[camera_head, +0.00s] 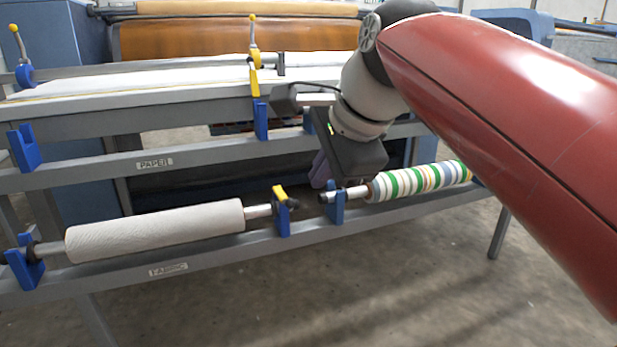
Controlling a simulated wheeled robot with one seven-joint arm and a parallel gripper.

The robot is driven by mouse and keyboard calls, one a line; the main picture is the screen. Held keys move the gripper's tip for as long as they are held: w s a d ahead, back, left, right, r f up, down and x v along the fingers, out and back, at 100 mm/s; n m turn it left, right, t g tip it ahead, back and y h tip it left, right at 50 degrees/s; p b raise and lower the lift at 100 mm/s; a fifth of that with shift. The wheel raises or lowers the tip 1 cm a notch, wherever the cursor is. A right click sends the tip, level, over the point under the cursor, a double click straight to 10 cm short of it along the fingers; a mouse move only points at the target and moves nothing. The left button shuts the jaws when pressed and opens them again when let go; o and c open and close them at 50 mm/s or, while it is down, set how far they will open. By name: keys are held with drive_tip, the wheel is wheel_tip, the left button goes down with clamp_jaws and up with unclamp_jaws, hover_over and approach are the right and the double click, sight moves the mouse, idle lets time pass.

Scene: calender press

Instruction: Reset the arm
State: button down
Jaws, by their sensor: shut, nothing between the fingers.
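My gripper (322,172) hangs from my red and grey arm in the middle of the picture. It points down just above and behind the left end of the striped roll's bar, beside a blue holder (336,204). Its fingers are shut with nothing between them. Part of the fingers is hidden by the dark gripper body. The striped roll (417,181) rests on the lower rail to the right. A white fabric roll (155,231) lies on the lower rail to the left, its bar in blue holders.
The lower rail (217,254) carries a FABRIC label, and the upper rail (215,157) a PAPER label. Yellow-knobbed levers (254,55) stand by the white press bed (170,82). An orange roller (230,38) is behind. The concrete floor (400,290) in front is clear.

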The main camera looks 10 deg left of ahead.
drive_tip(key=s+d+f+n+h+p, duration=0.1)
drive_tip(key=s+d+f+n, duration=0.4)
drive_tip(key=d+f, duration=0.5)
drive_tip(key=s+d+f+n+h+p, duration=0.2)
drive_tip(key=s+d+f+n+h, duration=0.1)
drive_tip(key=s+d+f+n, duration=0.3)
drive_tip(key=s+d+f, duration=0.2)
drive_tip(key=d+f, duration=0.2)
drive_tip(key=d, duration=0.1)
drive_tip(key=shift+d+f+h+p, duration=0.3)
drive_tip(key=shift+d+h, duration=0.1)
drive_tip(key=shift+a, duration=0.15)
